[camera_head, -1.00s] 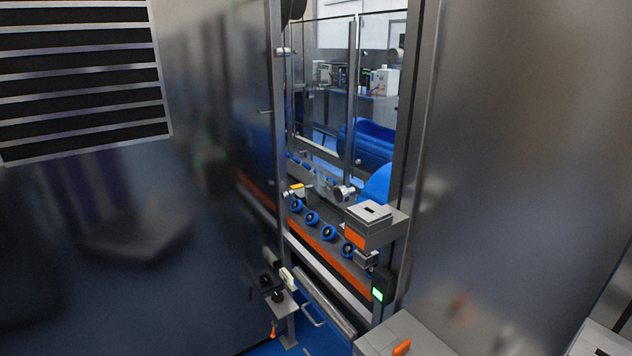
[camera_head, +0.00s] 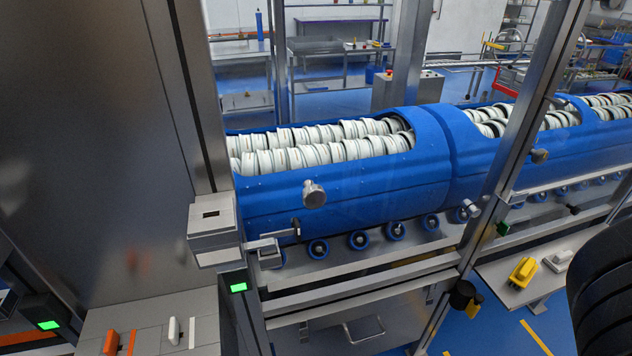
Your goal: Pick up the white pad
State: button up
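A small white pad (camera_head: 557,261) with a raised grip lies on a small grey shelf (camera_head: 507,292) at the lower right. A yellow piece of similar shape (camera_head: 522,272) lies just to its left on the same shelf, with a narrow gap between them. My gripper is not in view, so its state does not show.
Blue tub carriers (camera_head: 350,196) full of white rings stand on a roller conveyor behind metal posts. A dark ribbed shape (camera_head: 602,265) fills the right edge, close to the shelf. A panel at lower left carries an orange lever (camera_head: 111,342) and a white lever (camera_head: 174,330).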

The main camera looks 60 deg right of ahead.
aim_at(559, 262)
jog(key=z, duration=3)
jog(key=u, duration=0.4)
jog(key=l+u, duration=0.15)
jog(key=u, duration=0.25)
jog(key=l+u, duration=0.1)
jog(key=u, duration=0.35)
jog(key=i+l+u, duration=0.1)
jog(key=u, duration=0.7)
jog(key=k+l+u, duration=0.2)
jog(key=l+u, duration=0.2)
jog(key=l, duration=0.15)
jog(key=k+l+u, duration=0.25)
jog(key=l+u, duration=0.15)
jog(key=l, duration=0.15)
jog(key=k+l+u, duration=0.8)
jog(key=k+l, duration=0.4)
jog(key=k, duration=0.15)
jog(key=k+l, duration=0.4)
jog(key=k, duration=0.15)
